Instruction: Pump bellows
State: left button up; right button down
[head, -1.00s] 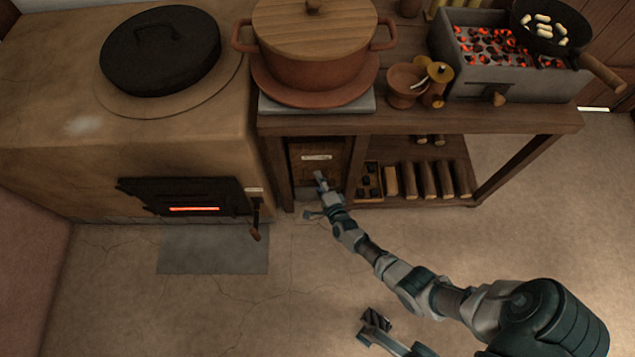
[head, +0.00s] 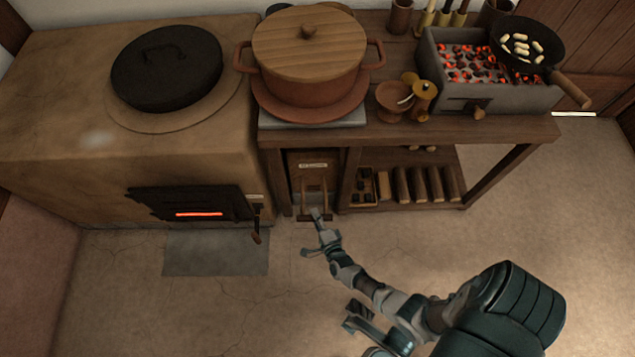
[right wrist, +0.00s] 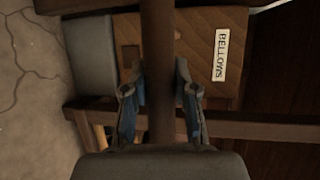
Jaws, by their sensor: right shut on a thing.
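The wooden bellows box (head: 312,164) stands under the bench, and its label reads BELLOWS in the right wrist view (right wrist: 219,55). Two rods run from its front to a dark crossbar handle (head: 328,217), held clear of the box just above the floor. My right gripper (head: 318,217) is shut on this handle. In the right wrist view, the bar (right wrist: 158,45) passes between the two blue-padded fingers (right wrist: 158,95). Another part of mine, perhaps the left gripper (head: 357,315), shows at the bottom; its jaw state is unclear.
The clay stove (head: 60,110) with a glowing slot stands left, its poker-like lever (head: 256,225) near the bellows. Logs (head: 418,185) and a charcoal box (head: 364,200) lie on the shelf at right. A pot (head: 310,75) and brazier (head: 450,98) are above. The floor in front is open.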

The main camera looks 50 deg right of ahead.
jog(key=s+a, duration=0.1)
jog(key=a, duration=0.1)
jog(key=s+a, duration=0.1)
jog(key=shift+s+f, duration=0.25)
jog(key=shift+s, duration=0.05)
jog(key=c, duration=0.9)
grip_release()
jog(key=shift+d, duration=0.1)
jog(key=shift+w, duration=0.1)
jog(key=shift+r, duration=0.1)
jog(key=v, duration=1.2)
